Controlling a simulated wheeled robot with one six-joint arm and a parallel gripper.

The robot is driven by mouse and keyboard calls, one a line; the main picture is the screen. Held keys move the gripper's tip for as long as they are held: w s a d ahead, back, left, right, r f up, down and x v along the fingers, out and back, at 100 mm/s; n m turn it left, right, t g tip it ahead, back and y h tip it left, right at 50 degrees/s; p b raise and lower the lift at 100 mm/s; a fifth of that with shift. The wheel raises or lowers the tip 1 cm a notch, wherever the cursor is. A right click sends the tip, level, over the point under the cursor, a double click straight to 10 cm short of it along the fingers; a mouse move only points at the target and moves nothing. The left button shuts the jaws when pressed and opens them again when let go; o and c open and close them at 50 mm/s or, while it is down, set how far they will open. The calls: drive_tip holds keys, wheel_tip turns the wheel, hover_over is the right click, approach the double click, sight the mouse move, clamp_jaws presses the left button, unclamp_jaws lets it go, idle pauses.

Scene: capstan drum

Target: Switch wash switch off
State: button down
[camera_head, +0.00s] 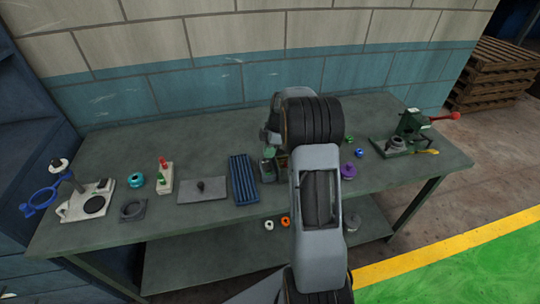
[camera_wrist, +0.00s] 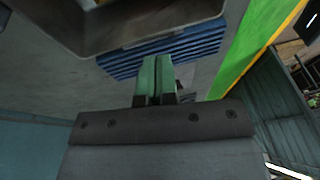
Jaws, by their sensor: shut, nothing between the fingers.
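I cannot clearly pick out the wash switch. A small pale box with a red part and a green part (camera_head: 164,178) stands on the bench left of centre in the head view. My gripper (camera_wrist: 157,80) shows in the wrist view with its green fingers together and nothing between them. A small dark thing (camera_wrist: 186,94) shows partly behind the fingers; I cannot tell what it is or whether they touch it. In the head view my arm hides much of the area around the gripper.
The blue ribbed tray (camera_head: 243,179) lies on the bench (camera_head: 220,118) and shows beyond the fingers in the wrist view (camera_wrist: 160,48). A grey plate with a knob (camera_head: 203,188) is left of it. A green machine with a red handle (camera_head: 412,125) stands at right.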

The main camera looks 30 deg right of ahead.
drive_tip(key=b+v, duration=0.1)
drive_tip(key=v, duration=0.9)
drive_tip(key=shift+w+a, duration=0.25)
drive_tip(key=s+a+m+t+h, duration=0.3)
drive_tip(key=s+a+m+t, duration=0.2)
drive_tip(key=s+a+m, duration=0.9)
drive_tip(key=shift+s+a+r+h, duration=0.45)
drive_tip(key=shift+s+a, duration=1.85)
drive_tip(key=shift+s, duration=1.55)
